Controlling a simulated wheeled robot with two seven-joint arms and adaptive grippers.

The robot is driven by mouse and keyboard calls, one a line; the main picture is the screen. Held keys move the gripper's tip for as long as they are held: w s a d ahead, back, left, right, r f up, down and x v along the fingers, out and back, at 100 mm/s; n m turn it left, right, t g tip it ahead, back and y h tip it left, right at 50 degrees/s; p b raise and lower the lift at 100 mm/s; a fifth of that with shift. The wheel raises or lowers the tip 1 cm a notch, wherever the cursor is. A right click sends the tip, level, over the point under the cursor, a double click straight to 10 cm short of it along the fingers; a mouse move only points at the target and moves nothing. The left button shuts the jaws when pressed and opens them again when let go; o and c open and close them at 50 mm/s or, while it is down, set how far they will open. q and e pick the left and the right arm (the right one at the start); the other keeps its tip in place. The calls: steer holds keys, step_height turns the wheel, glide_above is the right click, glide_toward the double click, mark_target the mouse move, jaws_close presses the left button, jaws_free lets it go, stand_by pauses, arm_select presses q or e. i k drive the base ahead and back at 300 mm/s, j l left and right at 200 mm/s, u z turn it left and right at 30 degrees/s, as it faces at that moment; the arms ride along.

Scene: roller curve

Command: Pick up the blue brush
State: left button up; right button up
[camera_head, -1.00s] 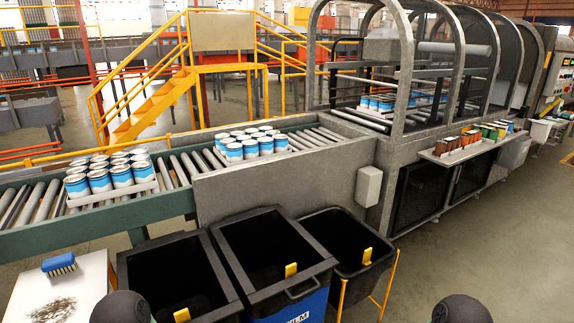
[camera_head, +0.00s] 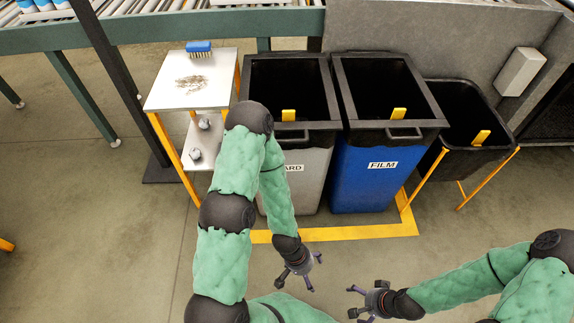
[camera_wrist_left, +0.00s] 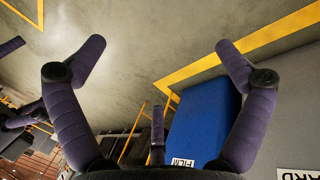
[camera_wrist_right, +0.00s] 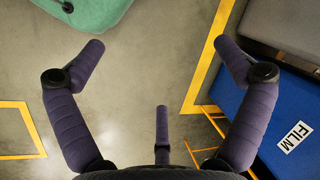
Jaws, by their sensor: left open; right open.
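The blue brush (camera_head: 199,47) lies at the far edge of a small white-topped side table (camera_head: 215,87), bristles facing down, beside a patch of dark debris. My left gripper (camera_head: 298,277) is low in front of the bins, well below and to the right of the table. It is open and empty, with its fingers spread in the left wrist view (camera_wrist_left: 158,60). My right gripper (camera_head: 358,300) is open and empty further right, and its spread fingers show in the right wrist view (camera_wrist_right: 160,60). Neither wrist view shows the brush.
A grey bin (camera_head: 297,180) and a blue FILM bin (camera_head: 366,185) stand right of the table, with a black bin (camera_head: 466,148) further right. A roller conveyor (camera_head: 170,28) runs behind. A dark post (camera_head: 115,75) stands left of the table. The front floor is clear.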

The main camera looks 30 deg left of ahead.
mark_target(199, 49)
steer(key=u, duration=1.65)
steer(key=i+u, duration=0.15)
